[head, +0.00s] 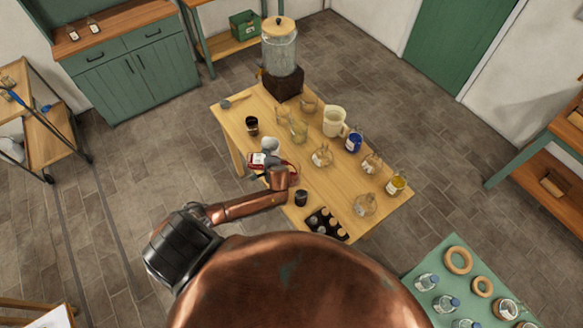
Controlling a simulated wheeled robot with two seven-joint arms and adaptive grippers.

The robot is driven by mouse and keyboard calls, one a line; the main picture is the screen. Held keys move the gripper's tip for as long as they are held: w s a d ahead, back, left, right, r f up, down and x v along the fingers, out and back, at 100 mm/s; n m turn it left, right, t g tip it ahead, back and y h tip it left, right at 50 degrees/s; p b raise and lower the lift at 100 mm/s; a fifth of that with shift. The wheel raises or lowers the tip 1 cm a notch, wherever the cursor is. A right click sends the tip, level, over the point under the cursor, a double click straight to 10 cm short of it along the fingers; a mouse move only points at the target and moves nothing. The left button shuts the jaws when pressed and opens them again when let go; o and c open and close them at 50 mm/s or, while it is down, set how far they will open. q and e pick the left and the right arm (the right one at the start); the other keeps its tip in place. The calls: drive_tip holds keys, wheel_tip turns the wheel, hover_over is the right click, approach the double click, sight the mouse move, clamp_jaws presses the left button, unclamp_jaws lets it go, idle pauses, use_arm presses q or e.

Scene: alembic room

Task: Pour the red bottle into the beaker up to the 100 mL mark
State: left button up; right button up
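The red bottle (257,160), with a pale label, shows at the left edge of the wooden table (325,198). My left gripper (267,172) is right at it, overlapping it in view; the wrist hides part of this spot. I cannot tell whether the fingers are closed on the bottle or whether it rests on the table. Clear glass vessels stand past the gripper, among them a beaker-like one (299,132) and a rounder one (322,156). Their marks are too small to read. My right gripper is not in view.
A dark bottle (252,126), pale jug (334,121), blue bottle (354,142) and yellow bottle (396,184) stand on the table. A glass dispenser (280,50) is at the back. A dark rack (326,224) and small black cup (301,198) are at the near edge.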

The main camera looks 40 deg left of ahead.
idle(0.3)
use_arm(q)
drive_tip(key=shift+w+f+n+t+h, duration=0.1)
drive_tip(key=shift+f+n+t+h, duration=0.4)
drive_tip(key=shift+f+h, duration=0.65)
drive_tip(key=shift+a+f+n+t+h, duration=0.1)
drive_tip(key=shift+f+n+t+h, duration=0.3)
drive_tip(key=shift+f+h, duration=0.25)
drive_tip(key=shift+a+f+n+t+h+b, duration=0.2)
drive_tip(key=shift+f+n+t+h+b, duration=0.3)
drive_tip(key=shift+f+t+h+b, duration=0.3)
drive_tip(key=shift+f+n+t+h+b, duration=0.25)
drive_tip(key=shift+n+t+h+b, duration=0.2)
drive_tip(key=shift+h+b, duration=0.25)
drive_tip(key=shift+f+n+t+h+b, duration=0.2)
drive_tip(key=shift+n+t+h+b, duration=0.25)
drive_tip(key=shift+h, duration=0.35)
drive_tip(key=shift+d+f+n+t+h+b, duration=0.25)
drive_tip(key=shift+t+h+b, duration=0.3)
drive_tip(key=shift+b, duration=0.55)
drive_tip(key=shift+r, duration=0.1)
